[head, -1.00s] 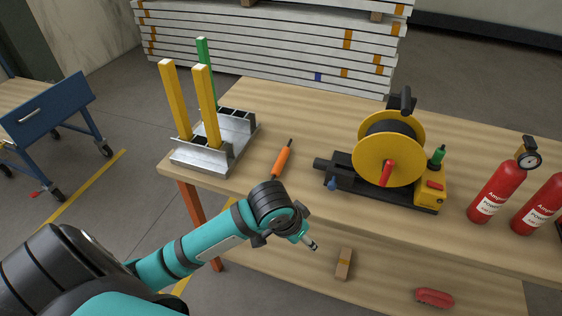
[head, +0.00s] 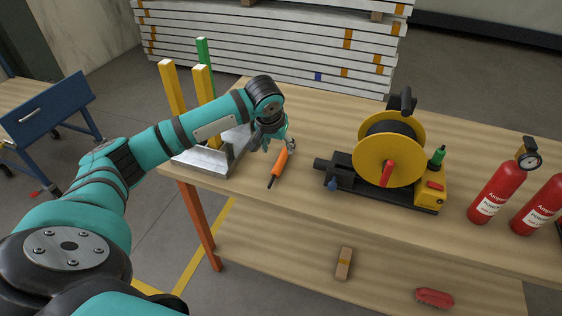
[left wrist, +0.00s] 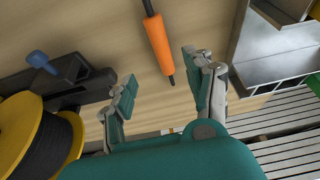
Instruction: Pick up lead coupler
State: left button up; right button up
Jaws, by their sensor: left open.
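The coupler, an orange cylinder (head: 280,164) with thin black ends, lies on the wooden table between the metal rack and the cable reel. Its upper end in the head view is hidden by my left gripper. It also shows in the left wrist view (left wrist: 158,43), with one black tip pointing toward the gap between my fingers. My left gripper (head: 279,146) is open and empty over the coupler's far end; its two spread fingers show in the left wrist view (left wrist: 165,88). The coupler is not gripped. My right gripper is not in view.
A metal rack (head: 205,161) with yellow and green posts stands left of the coupler, close to my left arm. A yellow cable reel (head: 388,160) on a black base stands to the right. Red extinguishers (head: 497,190) stand farther right. Bare tabletop lies between coupler and reel.

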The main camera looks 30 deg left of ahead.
aim_at(281, 159)
pick_arm(q)
jog(key=x, duration=0.4)
jog(key=shift+w+f, duration=0.1)
jog(key=x, duration=0.5)
jog(key=shift+w+a, duration=0.1)
jog(key=shift+a, duration=0.2)
grip_shut()
